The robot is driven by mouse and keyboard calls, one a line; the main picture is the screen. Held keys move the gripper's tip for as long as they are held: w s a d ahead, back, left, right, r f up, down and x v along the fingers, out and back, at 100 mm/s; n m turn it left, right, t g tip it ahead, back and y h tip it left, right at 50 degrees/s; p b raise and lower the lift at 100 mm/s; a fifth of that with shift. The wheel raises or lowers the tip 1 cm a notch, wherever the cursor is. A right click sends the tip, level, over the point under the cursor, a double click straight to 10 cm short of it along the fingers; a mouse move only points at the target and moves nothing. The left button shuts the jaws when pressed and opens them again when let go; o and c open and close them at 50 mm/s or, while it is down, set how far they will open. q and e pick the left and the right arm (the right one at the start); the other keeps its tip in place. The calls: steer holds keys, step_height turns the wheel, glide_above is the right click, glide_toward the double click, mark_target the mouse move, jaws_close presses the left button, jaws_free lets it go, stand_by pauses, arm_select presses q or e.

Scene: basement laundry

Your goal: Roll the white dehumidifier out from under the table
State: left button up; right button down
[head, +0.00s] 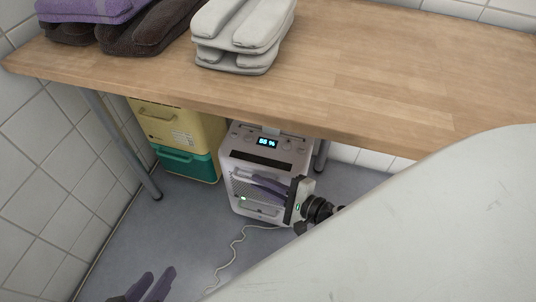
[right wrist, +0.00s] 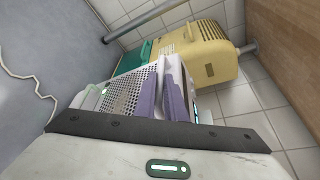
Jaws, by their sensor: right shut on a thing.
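The white dehumidifier (head: 235,160) stands upright on the floor under the front edge of the wooden table (head: 400,95), its lit display facing me. My right gripper (head: 268,185) reaches across its front with purple fingers, shut on it near the recess below the dark slot.
A table leg (head: 120,145) is further left. A white cord (head: 235,250) trails over the floor in front. Folded towels (head: 240,30) lie on the table. Floor at front left is clear.

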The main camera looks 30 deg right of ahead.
steer(key=shift+s+a, duration=0.35)
steer(key=c, duration=2.1)
jaws_free()
arm_select(q)
steer(key=shift+r, duration=0.1)
